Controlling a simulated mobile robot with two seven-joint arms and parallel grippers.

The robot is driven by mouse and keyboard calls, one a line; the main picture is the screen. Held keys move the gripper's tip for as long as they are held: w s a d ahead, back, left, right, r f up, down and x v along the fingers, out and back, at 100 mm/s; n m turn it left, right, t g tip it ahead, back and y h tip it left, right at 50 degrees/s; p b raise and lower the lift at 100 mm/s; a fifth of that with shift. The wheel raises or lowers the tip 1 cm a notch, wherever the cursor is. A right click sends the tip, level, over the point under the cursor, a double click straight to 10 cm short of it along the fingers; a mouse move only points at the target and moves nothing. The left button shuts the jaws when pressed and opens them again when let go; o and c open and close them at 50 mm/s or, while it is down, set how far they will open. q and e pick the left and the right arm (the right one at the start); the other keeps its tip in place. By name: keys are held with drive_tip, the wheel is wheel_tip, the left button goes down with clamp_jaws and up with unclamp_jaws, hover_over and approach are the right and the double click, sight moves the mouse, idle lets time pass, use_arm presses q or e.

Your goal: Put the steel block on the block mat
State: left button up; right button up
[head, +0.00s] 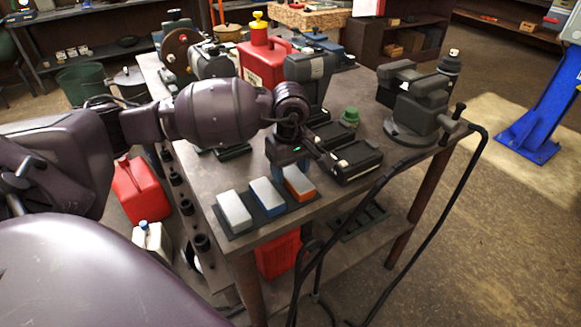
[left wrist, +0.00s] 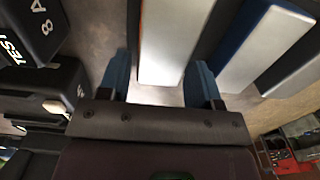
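Three pale-topped blocks lie in a row on a dark mat (head: 240,232) at the table's near corner. The left one (head: 234,211) is grey all over, the middle one has blue sides (head: 267,197), and the right one has orange sides (head: 299,183). I cannot tell for sure which is the steel block; the all-grey one looks most like it. My left gripper (head: 289,172) is at the orange-sided block. In the left wrist view its blue fingers (left wrist: 161,85) stand apart, either side of that block (left wrist: 170,40), with a gap at the left finger. My right gripper is not in view.
Black battery-like packs (head: 352,160) lie just behind the gripper. A vise (head: 415,115) stands at the table's right, a red can (head: 262,62) at the back. A black cable (head: 400,165) hangs over the front edge. The blue-sided block sits close beside the gripper.

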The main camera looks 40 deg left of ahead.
sight(290, 171)
use_arm(q)
drive_tip(key=shift+o, duration=1)
wheel_tip(290, 171, up, 12)
drive_tip(key=shift+r, duration=0.2)
